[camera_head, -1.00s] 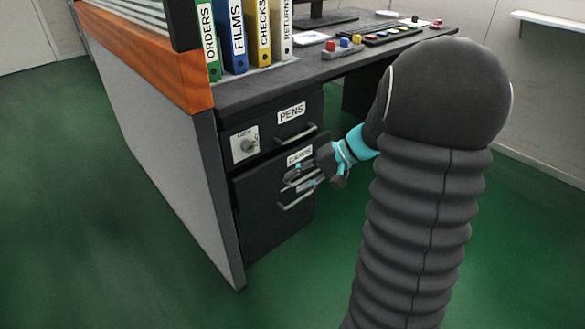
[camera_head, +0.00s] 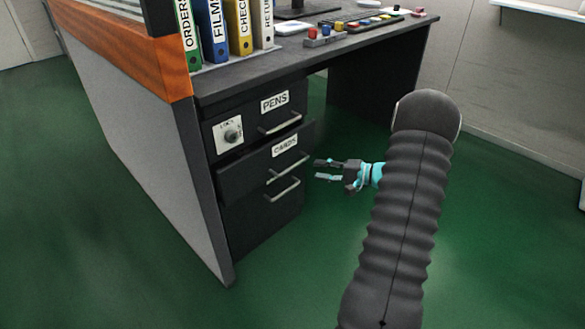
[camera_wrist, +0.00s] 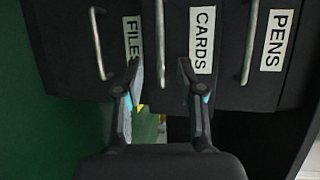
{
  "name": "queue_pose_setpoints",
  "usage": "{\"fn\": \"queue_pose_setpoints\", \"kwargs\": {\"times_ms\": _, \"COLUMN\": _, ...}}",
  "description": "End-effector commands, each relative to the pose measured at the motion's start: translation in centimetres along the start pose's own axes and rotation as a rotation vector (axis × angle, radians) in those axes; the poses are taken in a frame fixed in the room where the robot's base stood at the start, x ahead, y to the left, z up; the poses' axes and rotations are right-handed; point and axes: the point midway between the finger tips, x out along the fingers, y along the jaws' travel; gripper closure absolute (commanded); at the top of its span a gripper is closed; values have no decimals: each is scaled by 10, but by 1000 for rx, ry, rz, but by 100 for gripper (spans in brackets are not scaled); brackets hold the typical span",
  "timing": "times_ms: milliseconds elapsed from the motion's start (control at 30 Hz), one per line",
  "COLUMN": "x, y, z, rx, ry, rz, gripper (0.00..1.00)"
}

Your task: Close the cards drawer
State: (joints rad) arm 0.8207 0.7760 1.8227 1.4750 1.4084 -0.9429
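The cards drawer (camera_head: 240,176) is the middle drawer of the dark desk pedestal, with a white CARDS label. Its front stands out a little past the drawers above and below, so it is partly open. Its bar handle (camera_head: 289,169) runs across the front. In the wrist view the cards drawer (camera_wrist: 206,84) is straight ahead, with its handle (camera_wrist: 160,40) between the fingers' lines. My gripper (camera_head: 318,170) is open and empty, to the right of the handle and apart from it. Both fingers (camera_wrist: 160,72) show spread in the wrist view.
The pens drawer (camera_head: 256,125) with a lock dial is above, and the files drawer (camera_wrist: 105,75) is below; both look shut. Binders (camera_head: 225,30) and small coloured items stand on the desktop (camera_head: 245,70). A grey side panel (camera_head: 150,150) bounds the left. Green floor is clear in front.

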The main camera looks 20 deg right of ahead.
Motion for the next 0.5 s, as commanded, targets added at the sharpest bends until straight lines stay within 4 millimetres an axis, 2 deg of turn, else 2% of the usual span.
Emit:
{"fn": "queue_pose_setpoints", "kwargs": {"times_ms": 33, "x": 12, "y": 0, "z": 1, "rx": 0, "ry": -4, "rz": 0, "gripper": 62}}
{"fn": "queue_pose_setpoints", "kwargs": {"times_ms": 300, "x": 61, "y": 0, "z": 1, "rx": 0, "ry": -4, "rz": 1, "gripper": 62}}
{"fn": "queue_pose_setpoints", "kwargs": {"times_ms": 500, "x": 89, "y": 0, "z": 1, "rx": 0, "ry": -3, "rz": 1, "gripper": 62}}
